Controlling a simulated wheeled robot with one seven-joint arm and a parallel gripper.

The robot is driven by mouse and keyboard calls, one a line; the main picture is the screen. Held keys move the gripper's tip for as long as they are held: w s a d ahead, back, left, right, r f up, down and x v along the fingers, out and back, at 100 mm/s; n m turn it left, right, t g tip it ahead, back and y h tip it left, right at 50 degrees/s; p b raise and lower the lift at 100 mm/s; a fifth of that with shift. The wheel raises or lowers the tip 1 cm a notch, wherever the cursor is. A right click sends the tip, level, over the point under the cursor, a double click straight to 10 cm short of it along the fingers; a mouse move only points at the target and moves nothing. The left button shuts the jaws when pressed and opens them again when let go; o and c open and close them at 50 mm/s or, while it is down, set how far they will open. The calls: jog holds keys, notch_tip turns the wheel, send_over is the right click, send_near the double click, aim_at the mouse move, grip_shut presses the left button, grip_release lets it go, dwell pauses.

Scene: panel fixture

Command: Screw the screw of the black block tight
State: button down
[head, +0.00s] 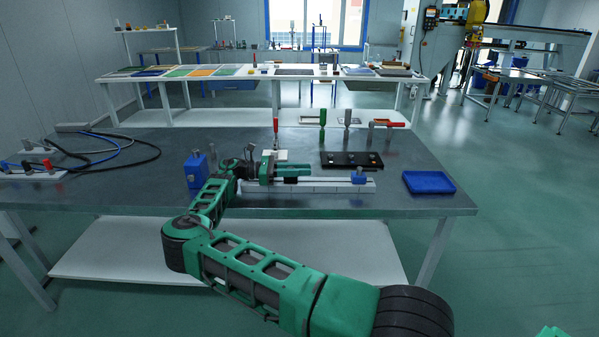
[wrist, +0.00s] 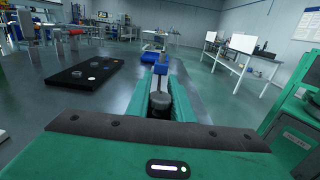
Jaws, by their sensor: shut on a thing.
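My gripper (head: 268,171) reaches in from the left over the pale rail (head: 330,188) on the table. In the wrist view its two green fingers (wrist: 160,105) close around a dark round head (wrist: 159,101), which appears to be the screw. The black block (head: 290,180) sits low on the rail beside my fingers in the head view; the fingers and dim light hide much of it. A blue block (head: 359,177) stands at the rail's right end, and it also shows in the wrist view (wrist: 156,57). How deep the screw sits cannot be seen.
A black plate with round pieces (head: 351,160) lies behind the rail. Upright tools, one with a green handle (head: 322,121), stand behind it. A blue tray (head: 429,182) is at the right, a blue block (head: 196,170) left of my wrist. Cables (head: 110,148) lie far left.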

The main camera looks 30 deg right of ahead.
jog(key=shift+w, duration=0.1)
jog(key=c, duration=1.6)
grip_release()
jog(key=shift+d, duration=0.1)
jog(key=shift+o, duration=0.2)
jog(key=shift+r, duration=0.1)
jog(key=r, duration=0.2)
jog(key=a+r, duration=0.1)
jog(key=r, duration=0.1)
jog(key=shift+a+r, duration=0.1)
jog(key=shift+r, duration=0.1)
jog(key=s+a+r, duration=0.2)
jog(key=a+r, duration=0.4)
jog(key=a, duration=0.4)
jog(key=shift+s+a+r, duration=0.15)
jog(key=shift+s, duration=0.1)
